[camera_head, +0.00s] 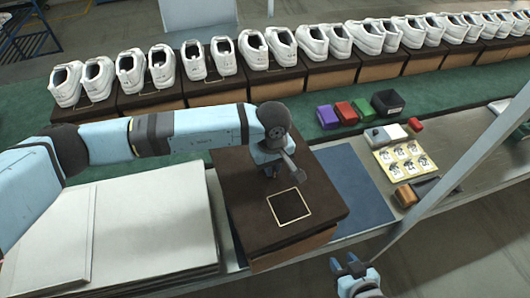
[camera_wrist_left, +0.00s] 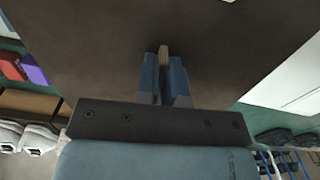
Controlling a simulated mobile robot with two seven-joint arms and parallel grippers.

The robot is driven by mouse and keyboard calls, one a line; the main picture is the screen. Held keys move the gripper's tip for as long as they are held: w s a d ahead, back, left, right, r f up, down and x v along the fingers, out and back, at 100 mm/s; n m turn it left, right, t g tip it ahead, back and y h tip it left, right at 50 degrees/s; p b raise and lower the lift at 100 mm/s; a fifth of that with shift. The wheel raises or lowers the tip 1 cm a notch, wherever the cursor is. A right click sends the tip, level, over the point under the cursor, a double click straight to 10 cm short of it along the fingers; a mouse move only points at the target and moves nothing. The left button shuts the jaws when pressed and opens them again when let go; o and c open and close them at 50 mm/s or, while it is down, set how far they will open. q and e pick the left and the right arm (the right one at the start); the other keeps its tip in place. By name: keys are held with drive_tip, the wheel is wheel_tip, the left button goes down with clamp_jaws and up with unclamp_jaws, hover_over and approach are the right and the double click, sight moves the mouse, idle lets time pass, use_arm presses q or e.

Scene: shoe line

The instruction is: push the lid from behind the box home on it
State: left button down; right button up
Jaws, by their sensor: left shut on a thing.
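The dark brown lid (camera_head: 240,205), with a cream square outline on top, lies over the brown shoe box (camera_head: 292,251) in the middle of the bench. I cannot tell whether it is fully down, as its far edge is partly behind my left arm. My left gripper (camera_head: 272,170) points down over the far part of the lid. In the left wrist view its fingers (camera_wrist_left: 163,75) are shut on a small tan piece (camera_wrist_left: 163,52), with the brown lid surface around them. My right gripper (camera_head: 351,262) is open and empty in front of the bench, right of the box.
White boards (camera_head: 110,225) are stacked left of the box. A blue mat (camera_head: 350,190) lies right of it. Purple (camera_head: 327,117), red and green blocks, a black bin (camera_head: 387,103) and a yellow card (camera_head: 405,158) lie further right. White shoes on boxes line the back.

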use_arm(q)
drive_tip(key=shift+d+f, duration=0.15)
drive_tip(key=shift+f, duration=0.55)
drive_tip(key=shift+f+b, duration=0.6)
drive_tip(key=shift+f, duration=1.1)
drive_tip(key=shift+b, duration=0.5)
drive_tip(key=shift+f+b, duration=1.95)
drive_tip(key=shift+f, duration=0.05)
drive_tip(key=c, duration=1.2)
unclamp_jaws()
drive_tip(key=shift+o, duration=0.2)
